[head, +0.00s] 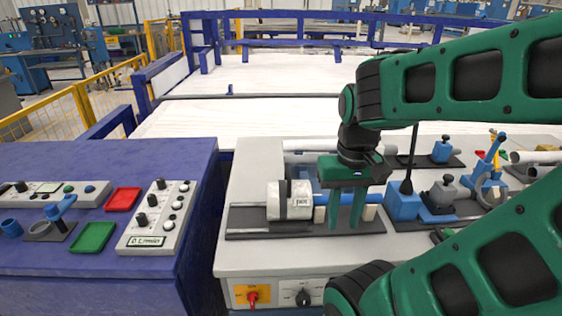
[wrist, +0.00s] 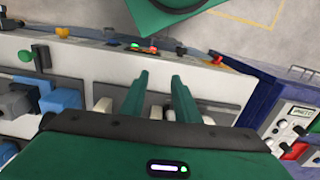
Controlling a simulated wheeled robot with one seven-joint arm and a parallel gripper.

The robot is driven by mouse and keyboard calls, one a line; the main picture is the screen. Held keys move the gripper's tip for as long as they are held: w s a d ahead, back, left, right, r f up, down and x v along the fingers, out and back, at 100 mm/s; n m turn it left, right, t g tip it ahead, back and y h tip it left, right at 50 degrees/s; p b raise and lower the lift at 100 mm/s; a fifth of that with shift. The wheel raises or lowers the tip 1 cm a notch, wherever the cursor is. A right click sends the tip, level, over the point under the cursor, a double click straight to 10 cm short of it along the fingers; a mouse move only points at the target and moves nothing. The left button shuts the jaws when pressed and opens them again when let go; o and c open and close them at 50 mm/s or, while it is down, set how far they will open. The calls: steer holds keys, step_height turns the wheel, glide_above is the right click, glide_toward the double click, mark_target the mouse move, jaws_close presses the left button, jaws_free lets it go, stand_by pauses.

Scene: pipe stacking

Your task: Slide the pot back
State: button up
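The pot (head: 276,201) is a white cylinder with a black band and a printed label. It lies on its side on a dark rail (head: 250,219) on the grey bench. My gripper (head: 346,222) points down to the right of the pot, apart from it in the picture. Its two green fingers are spread with a gap between them, and I see nothing held. The open fingers also show in the wrist view (wrist: 161,82). A cream block (head: 319,214) stands between the pot and my gripper, and another (head: 370,212) is to the right. I cannot make out the pot in the wrist view.
A blue block (head: 403,202) with a black rod and a blue-grey clamp stand right of my gripper. White pipes (head: 526,157) lie farther right. A blue table at the left holds a control box (head: 158,218), a red tray (head: 123,199) and a green tray (head: 93,237).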

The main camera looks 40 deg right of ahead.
steer(key=w+d+r+h, duration=0.1)
steer(key=w+d+r, duration=0.2)
steer(key=w+r, duration=0.6)
steer(key=g, duration=0.1)
glide_toward(287, 168)
steer(key=shift+h, duration=0.4)
steer(key=f, duration=0.7)
steer(key=shift+s+d+f, duration=0.15)
steer(key=shift+s+f, duration=0.1)
steer(key=shift+s, duration=0.15)
steer(key=shift+c, duration=0.4)
